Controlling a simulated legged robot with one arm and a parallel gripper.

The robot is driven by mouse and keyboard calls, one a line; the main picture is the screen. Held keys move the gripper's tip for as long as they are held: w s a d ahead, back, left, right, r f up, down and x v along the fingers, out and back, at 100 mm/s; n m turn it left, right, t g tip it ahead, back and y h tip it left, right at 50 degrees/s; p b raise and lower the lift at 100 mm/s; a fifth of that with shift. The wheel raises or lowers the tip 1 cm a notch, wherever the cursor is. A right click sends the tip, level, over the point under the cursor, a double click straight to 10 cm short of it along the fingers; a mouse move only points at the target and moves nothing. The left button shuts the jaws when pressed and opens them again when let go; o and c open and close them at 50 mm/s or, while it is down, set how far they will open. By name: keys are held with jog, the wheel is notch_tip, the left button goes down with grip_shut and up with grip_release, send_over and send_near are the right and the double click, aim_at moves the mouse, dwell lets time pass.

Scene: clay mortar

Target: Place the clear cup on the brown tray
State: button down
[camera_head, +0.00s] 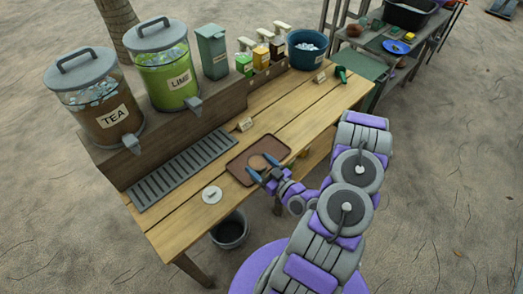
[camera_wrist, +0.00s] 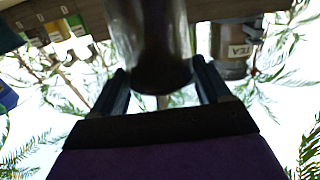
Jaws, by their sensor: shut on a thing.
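The brown tray (camera_head: 237,168) lies flat on the wooden counter, near its front edge, in the head view. My gripper (camera_head: 263,167) is over the tray, with its blue fingers around the clear cup. The cup is hard to make out there, as a faint brownish round shape. In the wrist view the cup (camera_wrist: 150,45) looks dark and see-through, and it stands between the two fingers of my gripper (camera_wrist: 163,85). I cannot tell whether the cup's base touches the tray.
Tea (camera_head: 101,110) and lime (camera_head: 168,75) dispensers stand on a raised ledge behind the counter (camera_head: 180,232). A grey slatted drip tray (camera_head: 185,170) lies left of the brown tray. A white disc (camera_head: 212,194) and a small sign (camera_head: 245,124) are nearby. A dark bucket (camera_head: 229,230) stands below.

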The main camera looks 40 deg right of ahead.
jog(key=w+d+f+b, duration=0.1)
jog(key=w+d, duration=0.1)
jog(key=w, duration=0.1)
jog(key=w+d+f+b, duration=0.1)
jog(key=w+d+f, duration=0.1)
jog(key=w+d, duration=0.1)
jog(key=w+d+f+b, duration=0.1)
jog(key=w+d+f, duration=0.1)
jog(key=w+d, duration=0.1)
jog(key=shift+w+d, duration=0.15)
jog(key=shift+w, duration=0.15)
jog(key=shift+r, duration=0.15)
grip_release()
jog(key=shift+s, duration=0.1)
